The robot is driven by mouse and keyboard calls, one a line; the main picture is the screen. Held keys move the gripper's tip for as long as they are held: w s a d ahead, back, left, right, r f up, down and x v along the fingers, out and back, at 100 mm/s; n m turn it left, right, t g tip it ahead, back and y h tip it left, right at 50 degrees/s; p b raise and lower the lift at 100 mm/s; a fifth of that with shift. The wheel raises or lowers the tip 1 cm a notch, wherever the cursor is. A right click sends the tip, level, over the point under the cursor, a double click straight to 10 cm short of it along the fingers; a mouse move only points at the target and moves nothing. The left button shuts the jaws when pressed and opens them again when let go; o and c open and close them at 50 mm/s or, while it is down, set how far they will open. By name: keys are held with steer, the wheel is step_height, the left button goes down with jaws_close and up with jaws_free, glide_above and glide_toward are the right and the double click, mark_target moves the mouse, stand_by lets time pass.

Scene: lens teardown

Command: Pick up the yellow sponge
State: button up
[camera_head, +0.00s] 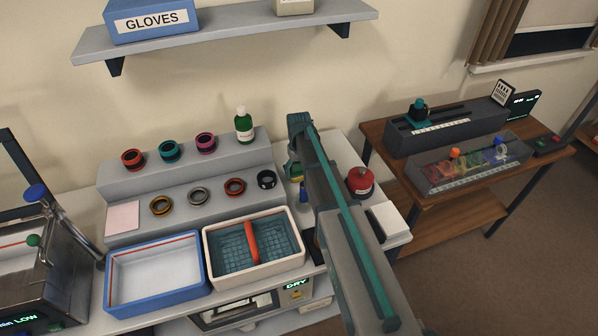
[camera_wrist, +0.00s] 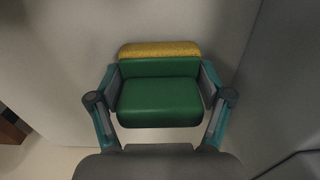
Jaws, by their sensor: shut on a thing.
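The sponge (camera_wrist: 158,50) has a yellow layer along its far edge and a green face toward the camera in the wrist view. My gripper (camera_wrist: 158,82) is shut on it, with one finger against each short side. In the head view a small yellow and green part of the sponge (camera_head: 294,170) shows at the left edge of my arm, right of the stepped rack. My arm hides the rest of it and most of my gripper there. I cannot tell whether the sponge touches the surface below.
A stepped grey rack (camera_head: 225,180) holds several coloured rings and a green bottle (camera_head: 243,125). A blue tray (camera_head: 108,290) and a cream basin (camera_head: 213,270) stand in front. A red container (camera_head: 360,181) is right of my arm. A shelf (camera_head: 230,32) hangs above.

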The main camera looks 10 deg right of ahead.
steer(key=shift+r+b, duration=1.55)
steer(key=shift+r, duration=3.45)
